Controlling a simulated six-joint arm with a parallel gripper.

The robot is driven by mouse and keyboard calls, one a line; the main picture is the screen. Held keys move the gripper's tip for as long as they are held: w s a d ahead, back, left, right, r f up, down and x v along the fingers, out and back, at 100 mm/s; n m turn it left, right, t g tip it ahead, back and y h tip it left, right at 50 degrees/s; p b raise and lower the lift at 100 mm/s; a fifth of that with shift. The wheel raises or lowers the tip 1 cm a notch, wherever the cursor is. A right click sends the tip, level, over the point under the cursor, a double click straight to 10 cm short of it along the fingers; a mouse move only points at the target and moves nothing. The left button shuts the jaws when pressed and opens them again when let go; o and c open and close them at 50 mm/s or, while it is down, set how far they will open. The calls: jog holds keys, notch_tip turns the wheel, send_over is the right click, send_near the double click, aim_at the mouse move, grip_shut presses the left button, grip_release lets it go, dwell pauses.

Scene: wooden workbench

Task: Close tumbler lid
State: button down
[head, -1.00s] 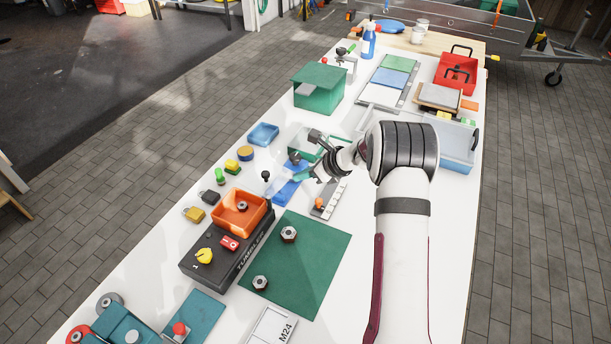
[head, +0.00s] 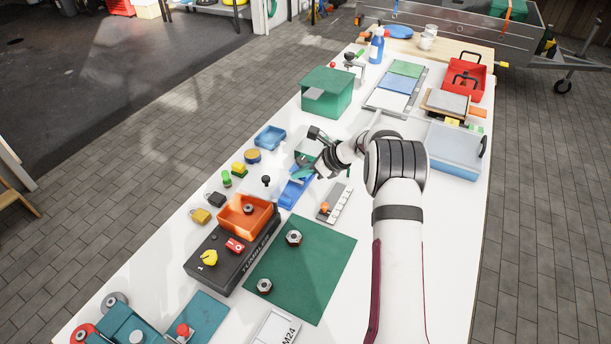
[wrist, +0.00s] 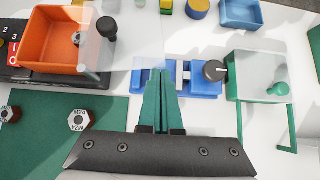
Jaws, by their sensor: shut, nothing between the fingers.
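The tumbler is a black base (head: 225,255) with an orange tub (head: 246,217) on top, at the left of the bench. A hex nut (head: 248,209) lies in the tub. In the wrist view the orange tub (wrist: 55,42) is at the upper left. A clear panel (wrist: 135,45) with a black knob (wrist: 106,29) shows at the tub's right side and looks like its lid, standing open; its exact tilt is hard to tell. My gripper (head: 300,174) is shut and empty, right of the tub; its teal fingertips (wrist: 160,75) are together near the panel's lower right corner.
A blue fixture (wrist: 190,80) with a dark knob lies close beyond my fingertips. A clear box (wrist: 258,78) with a green frame stands right of it. A green mat (head: 300,270) with hex nuts lies in front. Padlocks (head: 200,216) stand left of the tub.

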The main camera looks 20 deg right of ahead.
aim_at(250, 179)
jog(key=shift+w+a, duration=0.3)
jog(key=shift+w, duration=0.1)
jog(key=shift+w+a+n+g+y, duration=0.4)
jog(key=shift+w+a+n+g, duration=0.15)
jog(key=shift+n, duration=0.25)
jog(key=shift+w+a, duration=0.7)
jog(key=shift+a, duration=0.35)
jog(key=a, duration=0.1)
jog(key=w+a, duration=0.1)
jog(key=a, duration=0.1)
jog(key=shift+w+a, duration=0.1)
jog(key=shift+a, duration=1.1)
jog(key=shift+a+n+g+y, duration=0.3)
jog(key=shift+a+n+g, duration=0.05)
jog(key=shift+a+n, duration=0.4)
jog(key=shift+s+a, duration=0.25)
jog(key=shift+a, duration=0.2)
jog(key=shift+s+a+n+g, duration=0.3)
jog(key=shift+a+n+g, duration=0.2)
jog(key=shift+a+n, duration=0.25)
jog(key=shift+y, duration=0.3)
